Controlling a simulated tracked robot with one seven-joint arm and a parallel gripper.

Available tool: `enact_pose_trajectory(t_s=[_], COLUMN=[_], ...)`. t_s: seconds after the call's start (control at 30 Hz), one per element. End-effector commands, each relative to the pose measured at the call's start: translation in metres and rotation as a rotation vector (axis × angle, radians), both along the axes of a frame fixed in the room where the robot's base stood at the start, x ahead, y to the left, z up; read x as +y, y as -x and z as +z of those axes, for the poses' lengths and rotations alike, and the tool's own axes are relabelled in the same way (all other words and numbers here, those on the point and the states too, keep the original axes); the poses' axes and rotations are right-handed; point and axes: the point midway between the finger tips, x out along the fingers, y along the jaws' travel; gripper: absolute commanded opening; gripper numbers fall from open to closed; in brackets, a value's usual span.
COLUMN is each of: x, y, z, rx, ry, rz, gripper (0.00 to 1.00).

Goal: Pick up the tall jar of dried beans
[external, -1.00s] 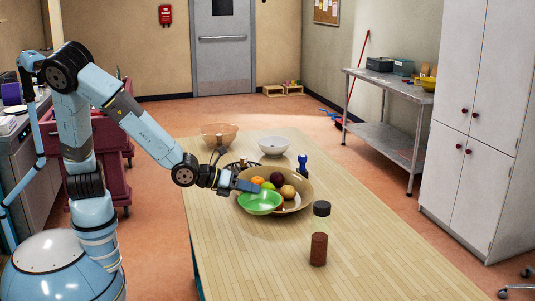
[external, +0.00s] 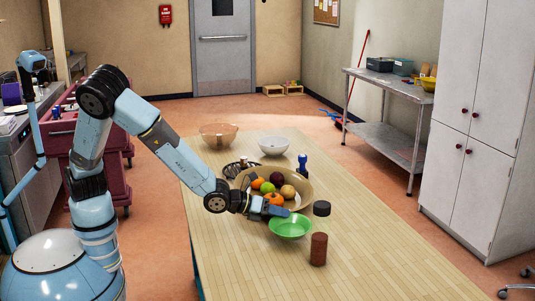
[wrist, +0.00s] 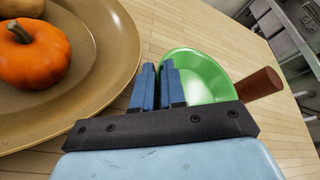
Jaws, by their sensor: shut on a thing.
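The tall jar stands upright on the table, with a dark lid (external: 321,208), clear upper glass and reddish-brown contents (external: 318,249). Its brown part also shows in the wrist view (wrist: 257,84), partly behind a green bowl. My gripper (external: 287,212) is shut on the rim of that green bowl (external: 290,229), left of the jar. In the wrist view, my gripper's two blue fingers (wrist: 160,68) are close together at the left edge of the green bowl (wrist: 205,75). I cannot tell whether the bowl touches the table.
A large tan bowl (external: 304,201) with fruit and a small orange pumpkin (wrist: 35,55) sits just behind my gripper. A white bowl (external: 273,146), a brownish bowl (external: 218,136) and a blue-handled item (external: 303,163) stand farther back. The table's front (external: 260,275) is clear.

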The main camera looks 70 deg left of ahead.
Motion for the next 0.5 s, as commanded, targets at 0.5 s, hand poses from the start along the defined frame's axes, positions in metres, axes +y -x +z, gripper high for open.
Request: enact_pose_trajectory(t_s=[0.5], x=[0.001], y=[0.001], z=[-0.030], rx=[0.001], ry=[-0.002], rz=[0.001], gripper=[0.00])
